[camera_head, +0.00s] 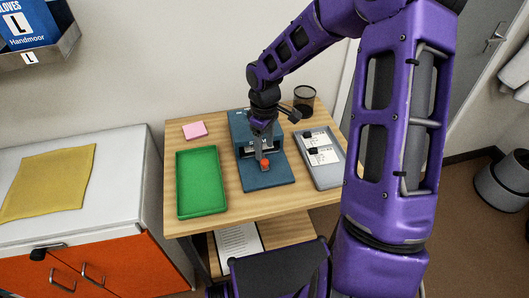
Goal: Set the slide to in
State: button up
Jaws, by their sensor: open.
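A dark blue-teal device (282,170) stands on the wooden table, with an upright back part and a flat base reaching toward me. A grey slide-like piece (259,149) with an orange-red knob (264,164) shows at its middle, over the base. My gripper (262,130) comes down from above, in front of the device's upright part and just behind the knob. It is open, with nothing seen in it. The fingers are small and partly merge with the device, so I cannot tell whether they touch the slide.
A green tray (201,184) lies left of the device, with pink notes (195,130) behind it. A grey tray (326,174) with white cards lies to the right. A dark mesh cup (304,100) stands at the back right. My purple arm covers the right side.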

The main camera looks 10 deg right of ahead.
notch_tip(320, 180, up, 13)
dwell(0.7)
